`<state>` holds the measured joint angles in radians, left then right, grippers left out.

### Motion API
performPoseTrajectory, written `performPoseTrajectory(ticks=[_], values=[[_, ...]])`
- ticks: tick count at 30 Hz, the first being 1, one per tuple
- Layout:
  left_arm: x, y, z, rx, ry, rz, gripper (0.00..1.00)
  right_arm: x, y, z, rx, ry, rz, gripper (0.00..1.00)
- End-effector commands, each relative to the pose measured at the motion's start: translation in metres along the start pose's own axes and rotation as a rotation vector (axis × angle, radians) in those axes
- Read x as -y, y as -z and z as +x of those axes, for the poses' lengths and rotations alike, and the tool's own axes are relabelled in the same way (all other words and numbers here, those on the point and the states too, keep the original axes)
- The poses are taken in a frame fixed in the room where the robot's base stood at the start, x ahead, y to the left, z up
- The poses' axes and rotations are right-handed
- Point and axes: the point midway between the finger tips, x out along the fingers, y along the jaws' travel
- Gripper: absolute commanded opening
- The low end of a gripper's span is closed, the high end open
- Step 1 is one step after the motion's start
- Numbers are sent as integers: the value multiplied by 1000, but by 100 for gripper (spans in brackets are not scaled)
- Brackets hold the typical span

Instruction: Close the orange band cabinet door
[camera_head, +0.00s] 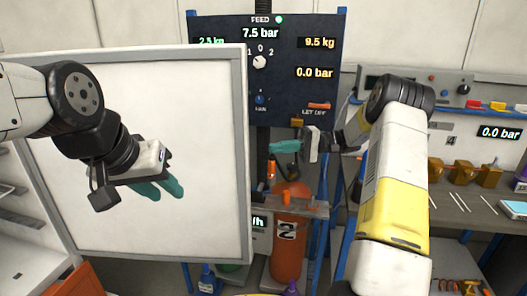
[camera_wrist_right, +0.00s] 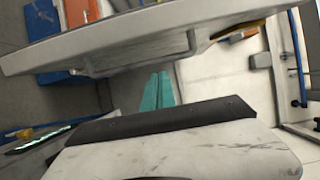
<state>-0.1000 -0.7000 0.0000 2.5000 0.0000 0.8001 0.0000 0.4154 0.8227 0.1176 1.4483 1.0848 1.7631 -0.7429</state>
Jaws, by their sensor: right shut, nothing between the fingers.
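The cabinet door (camera_head: 150,55) is a large white panel with a grey frame. It stands open at the left of the head view, its broad face towards me. My left gripper (camera_head: 168,194) is in front of this face, with teal fingers pointing down and right. I cannot tell whether it touches the door or how far its fingers are apart. My right gripper (camera_head: 274,147) is shut and empty, to the right of the door's free edge. Its teal fingers (camera_wrist_right: 158,90) also show in the right wrist view. An orange band (camera_head: 75,281) shows low at the left.
White shelves (camera_head: 20,215) show at the left. A dark FEED panel (camera_head: 225,30) stands behind the door. An orange cylinder (camera_head: 290,250) is below my right gripper. A workbench (camera_head: 480,205) stands at the right. A pale slab (camera_wrist_right: 150,45) crosses the right wrist view.

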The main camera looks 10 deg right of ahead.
Motion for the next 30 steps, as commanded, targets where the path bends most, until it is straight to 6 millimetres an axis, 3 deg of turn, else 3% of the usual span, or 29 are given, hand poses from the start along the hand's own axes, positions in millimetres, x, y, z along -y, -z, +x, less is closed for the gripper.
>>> performPoseTrajectory(ticks=[12, 21, 30], values=[[0, 0, 0, 0, 0, 0, 33, 0, -2, 88, 5, -3, 3, 0], [0, 0, 0, 0, 0, 0, 33, 0, -36, 94, 0, -5, 2, 0], [0, 0, 0, 0, 0, 0, 33, 0, -40, 95, 0, -5, 2, 0]])
